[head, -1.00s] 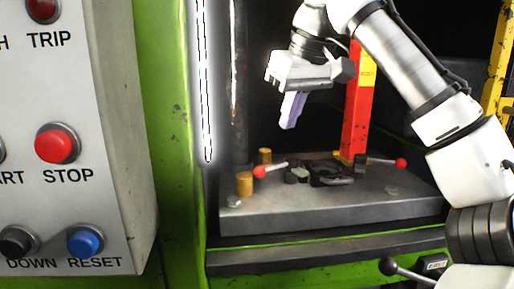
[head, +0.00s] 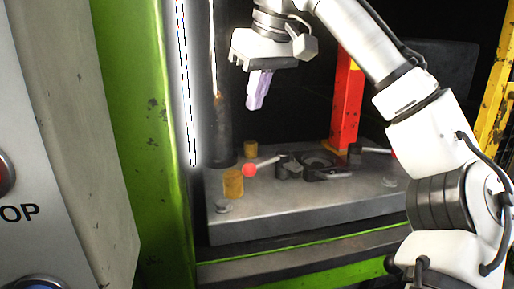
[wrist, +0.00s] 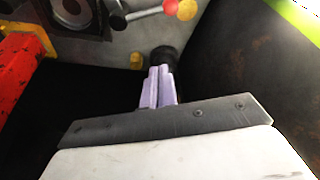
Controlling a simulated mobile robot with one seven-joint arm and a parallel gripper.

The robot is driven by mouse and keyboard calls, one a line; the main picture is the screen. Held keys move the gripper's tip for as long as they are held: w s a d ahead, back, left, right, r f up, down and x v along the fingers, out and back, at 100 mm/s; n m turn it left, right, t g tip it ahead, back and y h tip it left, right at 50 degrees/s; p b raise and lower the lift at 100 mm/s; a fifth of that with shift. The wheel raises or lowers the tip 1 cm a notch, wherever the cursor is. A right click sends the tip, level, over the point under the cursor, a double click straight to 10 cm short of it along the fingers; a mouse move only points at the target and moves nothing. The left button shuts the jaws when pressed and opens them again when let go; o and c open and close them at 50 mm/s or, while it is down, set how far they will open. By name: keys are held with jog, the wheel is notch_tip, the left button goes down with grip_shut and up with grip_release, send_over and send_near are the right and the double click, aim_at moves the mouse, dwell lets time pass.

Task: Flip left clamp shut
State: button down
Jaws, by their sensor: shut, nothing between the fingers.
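The left clamp's lever (head: 262,163) ends in a red ball and sticks out to the left from a dark clamp body (head: 289,168) on the press bed. In the wrist view the lever (wrist: 145,13) and its red ball show at the top edge. The right clamp's lever (head: 376,150) lies on the other side of the round die (head: 318,161). My gripper (head: 257,105) is shut and empty, with pale purple fingers pointing down. It hangs in the air above the bed, clear of the left lever. The fingers show in the wrist view (wrist: 158,72).
Two brass posts (head: 233,184) (head: 250,149) stand left of the left clamp. A red and yellow post (head: 346,100) stands behind the die. A bright vertical light strip (head: 185,90) and green frame (head: 140,120) border the opening's left side.

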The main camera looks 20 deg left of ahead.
jog(key=shift+f, duration=0.1)
jog(key=x, duration=0.9)
jog(key=shift+w+p, duration=0.1)
jog(key=shift+p, duration=0.3)
jog(key=shift+s+d+f+p, duration=0.2)
jog(key=shift+s+d+f, duration=0.1)
jog(key=shift+d, duration=0.2)
jog(key=shift+s+d+f+p, duration=0.15)
jog(key=shift+s+d+f, duration=0.1)
jog(key=shift+d, duration=0.25)
jog(key=shift+s+d+f, duration=0.2)
jog(key=shift+s+d, duration=0.1)
jog(key=shift+d, duration=0.25)
